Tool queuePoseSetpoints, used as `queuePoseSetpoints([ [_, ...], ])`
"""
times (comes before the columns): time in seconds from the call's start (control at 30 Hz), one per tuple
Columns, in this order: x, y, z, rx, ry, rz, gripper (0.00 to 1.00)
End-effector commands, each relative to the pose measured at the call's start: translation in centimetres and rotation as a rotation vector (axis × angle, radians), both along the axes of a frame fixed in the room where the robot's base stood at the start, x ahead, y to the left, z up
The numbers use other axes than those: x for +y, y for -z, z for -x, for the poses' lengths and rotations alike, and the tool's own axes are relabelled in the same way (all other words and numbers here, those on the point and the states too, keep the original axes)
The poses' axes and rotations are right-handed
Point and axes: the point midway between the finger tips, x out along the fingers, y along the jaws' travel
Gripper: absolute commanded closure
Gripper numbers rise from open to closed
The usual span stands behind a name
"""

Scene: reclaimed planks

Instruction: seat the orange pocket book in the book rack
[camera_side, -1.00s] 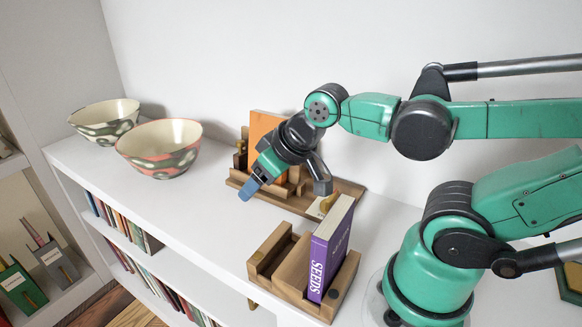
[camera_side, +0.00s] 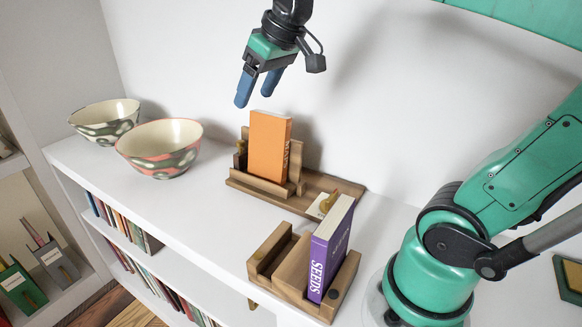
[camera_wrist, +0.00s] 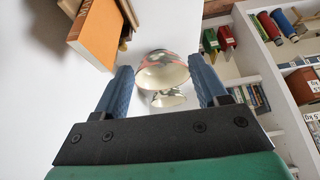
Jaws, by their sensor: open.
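The orange pocket book (camera_side: 268,147) stands upright in a slot of the wooden rack (camera_side: 245,181) at the back of the white shelf top. It also shows at the upper left of the wrist view (camera_wrist: 98,32). My gripper (camera_side: 254,89) hangs above the book and slightly to its left, clear of it. Its blue fingers are apart with nothing between them, as the wrist view also shows (camera_wrist: 165,88). A second wooden rack (camera_side: 270,262) stands nearer the front and holds a purple book (camera_side: 327,250) marked SEEDS. The orange book's lower edge is hidden by the rack's front piece.
Two patterned bowls, one pinkish-rimmed (camera_side: 160,150) and one greenish (camera_side: 105,122), stand left of the back rack. A white wall (camera_side: 380,60) rises behind. The shelf top between the bowls and the front rack is clear.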

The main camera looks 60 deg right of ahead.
Motion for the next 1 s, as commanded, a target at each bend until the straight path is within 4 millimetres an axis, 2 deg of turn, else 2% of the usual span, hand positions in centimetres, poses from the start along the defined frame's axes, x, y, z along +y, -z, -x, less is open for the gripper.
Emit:
queuePoseSetpoints([
  [0.03,-1.5,-0.1,-0.8,0.019,0.011,-0.013,0.34],
  [0.2,-6.3,0.2,-2.9,0.071,0.003,-0.07,0.34],
  [0.47,-13.0,1.5,-4.2,0.089,-0.029,-0.152,0.34],
  [0.63,-12.4,4.8,-4.2,0.09,-0.036,-0.149,0.34],
  [1.0,-12.0,8.4,-5.1,0.09,-0.036,-0.147,0.34],
])
